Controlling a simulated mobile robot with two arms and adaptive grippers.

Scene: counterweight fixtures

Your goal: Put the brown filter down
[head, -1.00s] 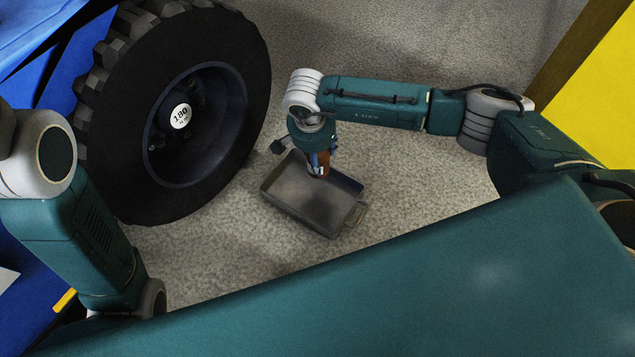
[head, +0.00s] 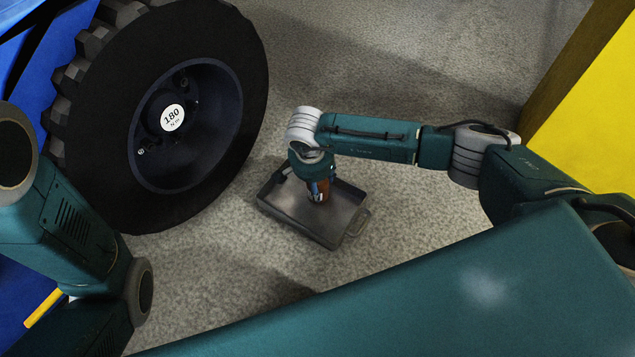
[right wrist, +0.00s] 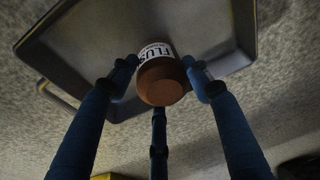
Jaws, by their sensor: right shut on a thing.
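The brown filter (head: 318,190) shows below my right gripper (head: 318,180) in the head view, over the grey metal tray (head: 270,204). In the right wrist view the filter (right wrist: 162,82) has a brown end and a white label with dark letters. My right gripper (right wrist: 165,85) is shut on it, with blue fingers around its sides. The tray (right wrist: 225,50) is behind the filter there. I cannot tell whether the filter touches the tray floor. My left arm is at the left edge of the head view, but its gripper is out of the picture.
A large black tyre (head: 90,140) with a label reading 180 on its hub stands left of the tray. A yellow block (head: 590,110) with a brown side is at the right. Bare speckled floor (head: 400,60) lies behind and around the tray.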

